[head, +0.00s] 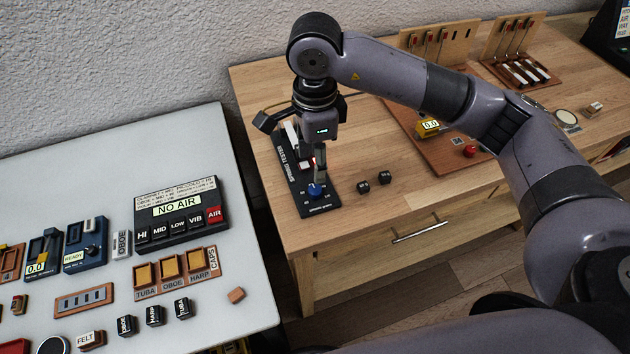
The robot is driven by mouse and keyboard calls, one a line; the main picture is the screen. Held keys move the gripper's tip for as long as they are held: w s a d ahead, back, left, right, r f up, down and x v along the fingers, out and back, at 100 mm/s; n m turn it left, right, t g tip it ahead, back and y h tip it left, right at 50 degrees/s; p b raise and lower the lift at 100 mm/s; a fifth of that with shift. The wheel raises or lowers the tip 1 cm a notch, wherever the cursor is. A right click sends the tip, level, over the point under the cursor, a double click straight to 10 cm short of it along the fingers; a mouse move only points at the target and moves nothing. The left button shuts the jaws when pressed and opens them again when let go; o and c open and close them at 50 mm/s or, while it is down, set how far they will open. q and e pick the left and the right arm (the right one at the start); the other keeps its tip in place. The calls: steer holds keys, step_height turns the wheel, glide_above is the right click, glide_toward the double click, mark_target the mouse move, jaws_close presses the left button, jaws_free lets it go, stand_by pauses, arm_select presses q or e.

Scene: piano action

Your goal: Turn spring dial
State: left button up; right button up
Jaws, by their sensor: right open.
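The spring tester (327,204) is a long black panel with white lettering, lying near the left end of the wooden workbench. Its blue dial (316,190) sits near the panel's front end, with white marks around it. My right gripper (318,178) points straight down with its fingertips at the blue dial. It is open; I cannot tell whether the fingers touch the dial. The gripper and wrist hide part of the panel's middle and back. My left gripper is out of the picture.
Further right are a brown board (440,160) with a yellow gauge (428,127) and a red knob (470,151). A white table (247,268) with devices stands left, across a gap. The bench front is clear.

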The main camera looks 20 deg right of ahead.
mark_target(315, 189)
step_height(315, 189, down, 9)
steer(key=shift+r+p, duration=0.15)
steer(key=shift+p, duration=0.45)
steer(key=shift+c, duration=0.5)
jaws_close()
